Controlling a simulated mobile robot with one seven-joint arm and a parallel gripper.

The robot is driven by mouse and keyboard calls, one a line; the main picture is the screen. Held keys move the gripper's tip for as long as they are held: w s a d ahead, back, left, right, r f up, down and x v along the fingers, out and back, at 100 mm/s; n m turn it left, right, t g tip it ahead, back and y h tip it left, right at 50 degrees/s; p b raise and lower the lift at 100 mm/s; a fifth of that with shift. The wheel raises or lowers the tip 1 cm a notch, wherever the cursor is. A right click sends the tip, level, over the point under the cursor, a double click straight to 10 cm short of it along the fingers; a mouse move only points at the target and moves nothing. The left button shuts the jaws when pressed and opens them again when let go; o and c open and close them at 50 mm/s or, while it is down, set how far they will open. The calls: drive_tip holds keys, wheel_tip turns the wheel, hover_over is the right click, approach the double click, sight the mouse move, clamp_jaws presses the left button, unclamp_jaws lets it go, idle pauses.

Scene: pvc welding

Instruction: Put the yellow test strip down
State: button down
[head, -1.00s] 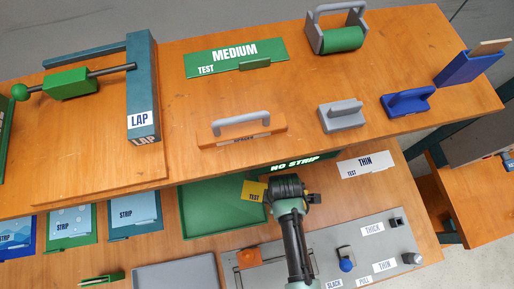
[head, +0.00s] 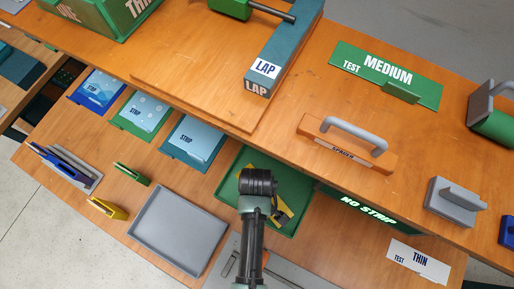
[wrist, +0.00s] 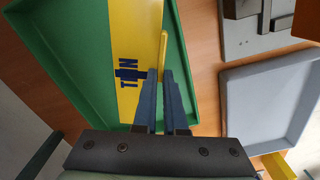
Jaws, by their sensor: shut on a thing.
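The yellow test strip (wrist: 124,48), lettered THIN in blue, is over the green tray (wrist: 60,60) in the wrist view. My gripper (wrist: 160,78) is shut on the strip's raised yellow fin. In the head view, the strip (head: 283,212) is partly hidden by my wrist, with its yellow parts showing on both sides over the green tray (head: 297,222). I cannot tell whether the strip touches the tray floor. The fingertips are hidden in the head view.
A grey tray (head: 178,228) lies left of the green tray. The NO STRIP sign (head: 367,208) is to its right. The upper shelf with the orange spacer block (head: 345,150) overhangs its far side.

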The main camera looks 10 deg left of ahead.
drive_tip(key=shift+f+b, duration=0.85)
drive_tip(key=shift+f, duration=0.4)
drive_tip(key=shift+f, duration=0.15)
drive_tip(key=c, duration=1)
unclamp_jaws()
drive_tip(key=shift+r, duration=3.9)
